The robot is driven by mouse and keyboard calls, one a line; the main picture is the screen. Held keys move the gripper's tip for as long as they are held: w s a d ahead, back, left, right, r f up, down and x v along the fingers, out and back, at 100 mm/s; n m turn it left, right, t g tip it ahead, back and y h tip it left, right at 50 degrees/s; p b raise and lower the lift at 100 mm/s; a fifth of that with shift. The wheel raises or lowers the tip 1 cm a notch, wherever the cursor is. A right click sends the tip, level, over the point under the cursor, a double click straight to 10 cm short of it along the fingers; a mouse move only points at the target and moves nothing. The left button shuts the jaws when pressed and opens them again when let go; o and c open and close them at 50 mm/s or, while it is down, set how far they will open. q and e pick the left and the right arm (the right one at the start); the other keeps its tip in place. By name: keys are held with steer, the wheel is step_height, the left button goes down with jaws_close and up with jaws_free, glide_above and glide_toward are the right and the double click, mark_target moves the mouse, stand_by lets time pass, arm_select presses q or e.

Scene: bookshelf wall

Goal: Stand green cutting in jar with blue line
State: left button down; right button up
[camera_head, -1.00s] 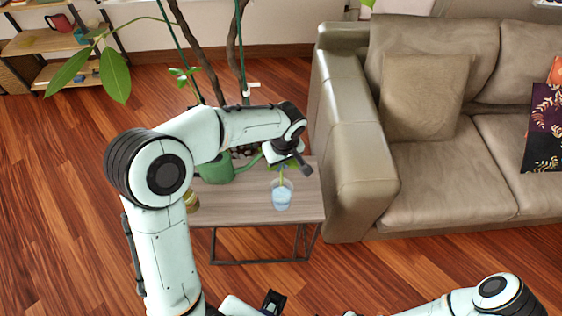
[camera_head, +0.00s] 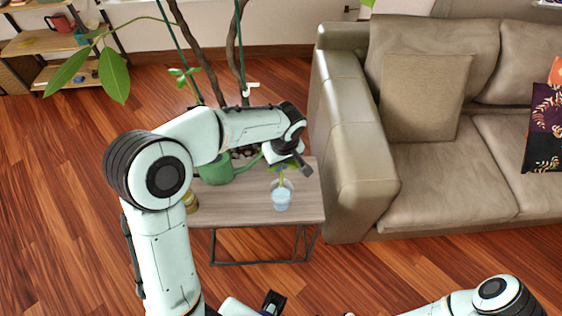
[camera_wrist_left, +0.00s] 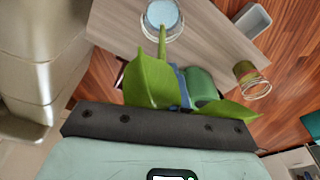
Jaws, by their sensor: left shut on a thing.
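A clear jar (camera_head: 281,201) with pale blue water stands upright on the small wooden table. It also shows at the top of the wrist view (camera_wrist_left: 176,28). I cannot make out a separate blue line on it. My left gripper (camera_head: 287,167) is above the jar, shut on the green cutting (camera_head: 282,181). In the wrist view the cutting's broad leaves (camera_wrist_left: 151,82) are near the gripper, and its stem points at the jar. The stem's lower end overlaps the jar's mouth; its depth is unclear. A dark gripper (camera_head: 272,300) at the bottom edge seems to be my right one.
The wooden table (camera_head: 240,212) also bears a green watering can (camera_head: 215,172) and a yellowish jar (camera_head: 190,203). A grey sofa (camera_head: 350,150) stands close on the right. A tall potted plant rises behind the table. The floor at left is clear.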

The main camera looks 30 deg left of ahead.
mark_target(281, 183)
arm_select(q)
steer(key=shift+f+b, duration=2.25)
steer(key=shift+f, duration=0.7)
arm_select(e)
steer(key=shift+s+f, duration=0.3)
steer(key=shift+f, duration=0.5)
steer(key=shift+s+f, duration=0.25)
steer(key=shift+f, duration=0.6)
steer(key=shift+s+f, duration=0.3)
steer(key=shift+f, duration=0.5)
arm_select(q)
steer(key=shift+f+b, duration=1.25)
steer(key=shift+f, duration=0.25)
arm_select(e)
steer(key=shift+w+f, duration=0.2)
steer(key=shift+f, duration=0.85)
arm_select(q)
steer(key=shift+f+b, duration=1.1)
steer(key=shift+f, duration=0.25)
arm_select(e)
steer(key=shift+w+f, duration=0.4)
steer(key=shift+f, duration=0.4)
arm_select(q)
steer(key=c, duration=0.7)
jaws_free()
steer(key=shift+r, duration=0.1)
